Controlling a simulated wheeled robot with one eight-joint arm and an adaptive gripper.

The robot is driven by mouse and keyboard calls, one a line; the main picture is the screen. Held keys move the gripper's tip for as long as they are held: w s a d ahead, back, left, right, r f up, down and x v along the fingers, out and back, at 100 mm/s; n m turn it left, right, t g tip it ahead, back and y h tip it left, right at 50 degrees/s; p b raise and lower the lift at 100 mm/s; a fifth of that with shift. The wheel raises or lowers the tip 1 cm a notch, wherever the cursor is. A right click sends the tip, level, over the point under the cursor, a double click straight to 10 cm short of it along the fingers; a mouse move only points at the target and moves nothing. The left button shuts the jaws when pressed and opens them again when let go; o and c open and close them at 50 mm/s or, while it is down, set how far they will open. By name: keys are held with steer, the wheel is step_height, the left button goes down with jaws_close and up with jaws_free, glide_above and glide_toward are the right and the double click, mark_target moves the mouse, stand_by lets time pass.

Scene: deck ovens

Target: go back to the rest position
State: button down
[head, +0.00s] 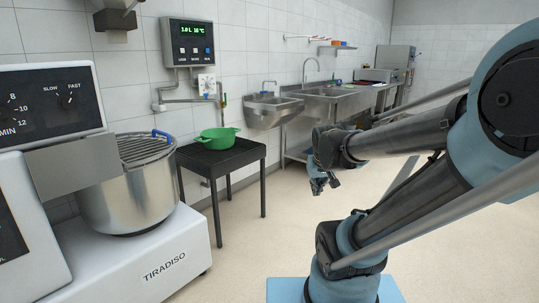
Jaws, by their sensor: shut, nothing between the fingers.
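My gripper (318,183) hangs at the end of my arm in the middle of the head view, fingers pointing down over open floor. It looks small and dark here, with its fingers close together and nothing held in them. My arm (400,137) reaches in from the right side, folded back on itself, and is clear of the furniture. No object is touching the gripper.
A mixer (135,265) with a steel bowl (140,195) stands at the left. A black table (235,157) bears a green colander-like bowl (218,138). Steel sinks (335,92) line the back wall. The beige floor (250,250) between is clear.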

steer(key=s+d+f+g, duration=0.1)
steer(key=s+f, duration=0.1)
steer(key=s, duration=0.5)
steer(key=s+d+f+m+g, duration=0.1)
steer(key=s+f+g, duration=0.1)
steer(key=s, duration=0.4)
steer(key=shift+s+d+f, duration=0.25)
steer(key=shift+s+f, duration=0.1)
steer(key=shift+f, duration=0.05)
